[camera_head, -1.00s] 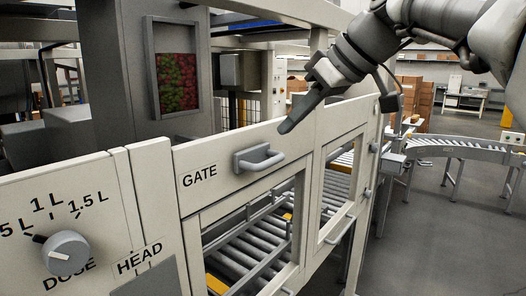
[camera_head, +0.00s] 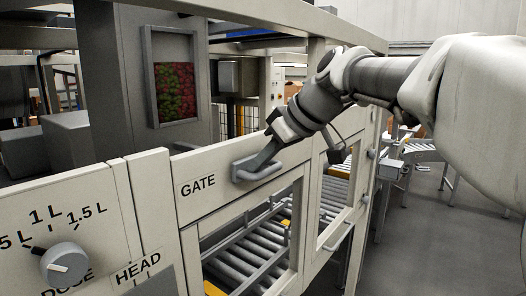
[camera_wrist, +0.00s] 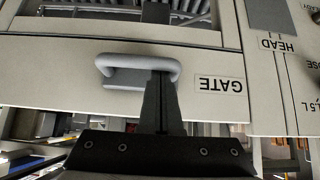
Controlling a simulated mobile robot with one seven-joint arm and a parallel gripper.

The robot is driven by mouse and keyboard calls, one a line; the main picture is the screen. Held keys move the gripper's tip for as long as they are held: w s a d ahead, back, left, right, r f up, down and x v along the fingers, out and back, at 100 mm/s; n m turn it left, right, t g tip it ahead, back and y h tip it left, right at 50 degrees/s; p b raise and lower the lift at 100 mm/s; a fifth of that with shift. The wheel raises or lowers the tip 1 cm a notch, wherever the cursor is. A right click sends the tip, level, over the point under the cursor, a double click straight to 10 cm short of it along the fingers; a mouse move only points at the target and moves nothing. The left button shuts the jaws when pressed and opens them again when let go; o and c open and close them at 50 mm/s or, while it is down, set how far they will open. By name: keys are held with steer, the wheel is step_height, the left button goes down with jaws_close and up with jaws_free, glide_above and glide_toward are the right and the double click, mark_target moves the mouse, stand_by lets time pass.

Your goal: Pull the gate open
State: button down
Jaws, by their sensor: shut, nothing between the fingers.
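The gate handle (camera_head: 258,168) is a grey horizontal bar on a light panel, right of the GATE label (camera_head: 198,186). In the wrist view the handle (camera_wrist: 110,68) and the label (camera_wrist: 221,84) appear upside down. My gripper (camera_head: 256,168) is at the handle, with its fingers shut and empty. In the wrist view the shut fingers (camera_wrist: 160,82) reach across the handle near its end on the label side. The fingertips seem to pass behind the bar, which hides part of them. I cannot tell whether they touch it.
A dose knob (camera_head: 64,262) and a HEAD label (camera_head: 138,273) are at the lower left. A roller conveyor (camera_head: 245,262) runs behind the panel openings. A window with red and green candy (camera_head: 176,92) is above. Open floor lies to the right.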

steer(key=shift+f, duration=0.1)
stand_by(0.3)
steer(key=s+d+b, duration=0.5)
steer(key=s+d, duration=0.2)
steer(key=d, duration=0.2)
steer(key=shift+s+d, duration=0.3)
steer(key=shift+d, duration=0.1)
